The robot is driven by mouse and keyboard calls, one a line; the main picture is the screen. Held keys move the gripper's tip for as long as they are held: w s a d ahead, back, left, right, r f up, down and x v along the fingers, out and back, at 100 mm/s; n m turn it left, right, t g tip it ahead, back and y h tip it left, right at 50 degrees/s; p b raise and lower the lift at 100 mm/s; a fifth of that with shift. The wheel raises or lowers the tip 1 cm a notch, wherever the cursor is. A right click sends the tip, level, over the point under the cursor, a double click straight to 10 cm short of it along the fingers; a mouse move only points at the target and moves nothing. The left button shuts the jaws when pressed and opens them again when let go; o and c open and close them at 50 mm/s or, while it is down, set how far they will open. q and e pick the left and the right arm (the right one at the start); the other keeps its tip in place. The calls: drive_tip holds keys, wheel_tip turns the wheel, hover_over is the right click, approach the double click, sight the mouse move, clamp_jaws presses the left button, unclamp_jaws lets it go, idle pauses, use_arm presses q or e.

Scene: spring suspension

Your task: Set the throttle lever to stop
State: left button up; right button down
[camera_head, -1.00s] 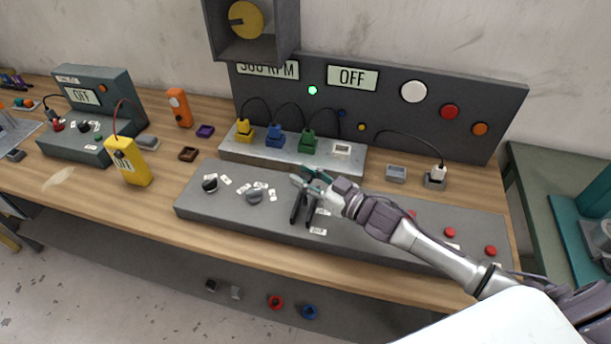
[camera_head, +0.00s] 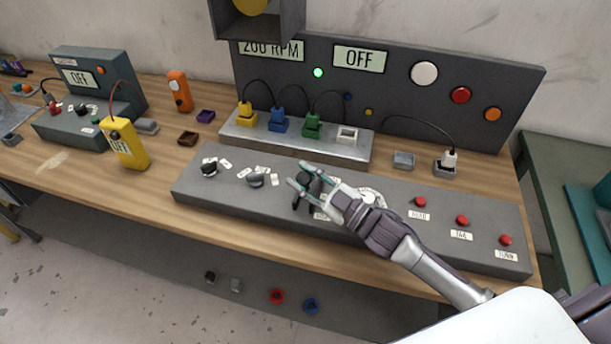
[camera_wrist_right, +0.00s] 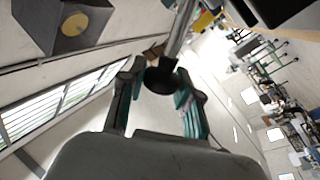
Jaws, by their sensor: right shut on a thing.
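The throttle lever (camera_head: 299,203) is a dark lever on the sloping grey control console (camera_head: 400,235). Its upper part is partly hidden by my right gripper. My right gripper (camera_head: 299,178) comes in from the lower right and is shut on the lever's top. In the right wrist view, a dark round knob (camera_wrist_right: 161,78) on a rod sits between the two green-tipped fingers. Small white labels lie near the lever, partly covered by the gripper and too small to read. My left gripper is not in view.
The back panel shows 200 RPM (camera_head: 271,49) and OFF (camera_head: 360,58). Two rotary knobs (camera_head: 209,169) (camera_head: 256,180) lie left of the lever. Red buttons (camera_head: 462,220) lie to its right. Coloured plugs with cables (camera_head: 278,121) stand behind it. A yellow meter (camera_head: 127,146) stands left.

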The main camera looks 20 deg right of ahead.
drive_tip(key=shift+s+a+f+n+b, duration=0.2)
drive_tip(key=shift+s+n+b, duration=0.1)
drive_tip(key=shift+n, duration=0.1)
drive_tip(key=c, duration=0.8)
unclamp_jaws()
drive_tip(key=v, duration=0.7)
drive_tip(key=shift+s+d+f, duration=0.15)
drive_tip(key=shift+s, duration=0.05)
